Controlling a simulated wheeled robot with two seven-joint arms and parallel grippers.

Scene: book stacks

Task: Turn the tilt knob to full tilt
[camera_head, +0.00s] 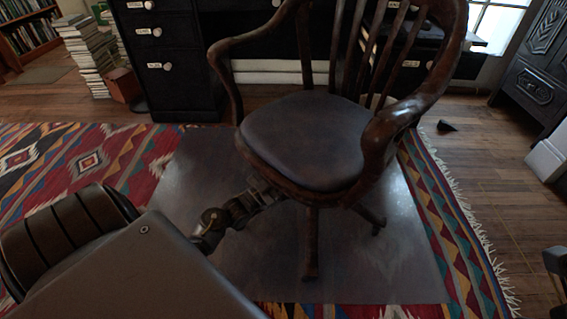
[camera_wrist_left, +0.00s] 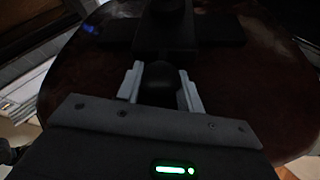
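A wooden swivel armchair with a dark seat (camera_head: 310,138) stands on a grey mat. My left arm comes in from the lower left, and my left gripper (camera_head: 265,192) reaches under the seat's left front edge. In the left wrist view, a dark rounded knob (camera_wrist_left: 160,78) sits between the two pale fingers of my left gripper (camera_wrist_left: 160,88). The fingers appear closed against its sides. The dark round underside of the seat (camera_wrist_left: 95,75) is behind. The knob is hidden in the head view. A dark piece at the right edge may be my right gripper (camera_head: 556,264), mostly cut off.
A dark desk with labelled drawers (camera_head: 165,68) stands behind the chair. Book stacks (camera_head: 85,55) stand at the left. The grey mat (camera_head: 385,265) lies on a patterned rug (camera_head: 75,155). A carved dark cabinet (camera_head: 535,75) is at the right, with open wood floor before it.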

